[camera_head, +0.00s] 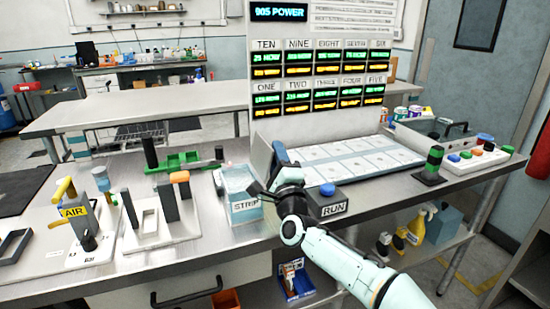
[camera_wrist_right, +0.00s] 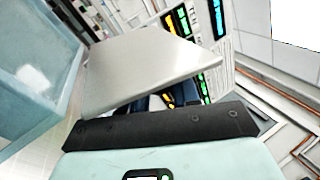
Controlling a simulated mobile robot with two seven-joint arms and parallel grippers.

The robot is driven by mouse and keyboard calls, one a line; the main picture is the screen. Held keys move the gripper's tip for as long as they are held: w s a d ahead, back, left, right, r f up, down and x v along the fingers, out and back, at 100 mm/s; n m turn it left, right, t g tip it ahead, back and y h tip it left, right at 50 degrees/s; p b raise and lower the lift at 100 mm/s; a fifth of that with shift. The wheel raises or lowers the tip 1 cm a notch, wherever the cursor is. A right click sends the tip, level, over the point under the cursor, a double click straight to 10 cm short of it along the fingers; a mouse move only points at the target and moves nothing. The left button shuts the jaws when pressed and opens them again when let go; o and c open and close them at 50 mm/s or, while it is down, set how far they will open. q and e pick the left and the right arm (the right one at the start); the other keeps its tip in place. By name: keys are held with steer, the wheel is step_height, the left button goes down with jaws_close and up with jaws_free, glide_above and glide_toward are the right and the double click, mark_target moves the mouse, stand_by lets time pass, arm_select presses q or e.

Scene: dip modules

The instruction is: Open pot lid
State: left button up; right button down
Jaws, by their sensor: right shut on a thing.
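The pot (camera_head: 244,209) is a pale blue, see-through box marked STRIP near the table's front edge. It also shows at the left of the right wrist view (camera_wrist_right: 30,65). My right gripper (camera_head: 268,183) is just right of the pot and behind its label. In the right wrist view my gripper (camera_wrist_right: 168,100) is shut on a flat grey plate, which looks like the pot lid (camera_wrist_right: 150,68). The plate is tilted and beside the pot's wall; whether they touch is unclear. The fingertips are partly hidden behind the plate. My left gripper is out of view.
A RUN box with a blue button (camera_head: 328,190) stands right of my gripper. A white tray of panels (camera_head: 350,162) and display board (camera_head: 320,75) stand behind. Left of the pot are a white stand (camera_head: 160,232) and green rack (camera_head: 185,162).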

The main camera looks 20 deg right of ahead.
steer(key=c, duration=0.9)
jaws_free()
steer(key=shift+s+f, duration=0.2)
steer(key=shift+s, duration=0.3)
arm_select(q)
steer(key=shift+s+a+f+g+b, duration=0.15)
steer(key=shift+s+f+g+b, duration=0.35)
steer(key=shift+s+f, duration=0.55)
arm_select(e)
steer(key=shift+v, duration=6.15)
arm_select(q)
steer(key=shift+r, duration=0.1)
